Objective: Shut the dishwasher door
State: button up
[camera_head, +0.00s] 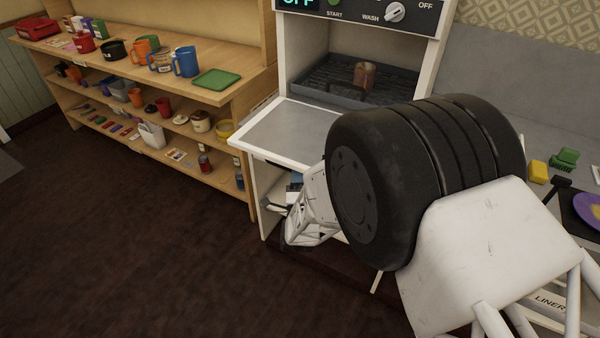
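The dishwasher (284,60) is a white-framed unit with a dark control panel above its opening. Its door (290,130) is folded down and lies open, roughly level, with a grey inner face and white rim. My gripper (284,222) is a white, angular end piece below the door, by the unit's lower front. Its dark finger parts are small and partly hidden, so I cannot tell whether they are open or touching anything. My large black arm joint covers the right part of the door.
Inside the dishwasher, a dark rack (345,90) holds a brown cup (364,76). A wooden shelf (240,92) with mugs and a green tray (216,79) stands at left. A grey counter (505,75) with small items lies at right. The dark floor (130,250) at front left is clear.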

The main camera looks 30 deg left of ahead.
jog(key=shift+w+a+r, duration=0.2)
jog(key=shift+w+r, duration=0.05)
jog(key=shift+w, duration=0.15)
jog(key=shift+c, duration=0.4)
grip_shut()
jog(key=shift+r, duration=0.15)
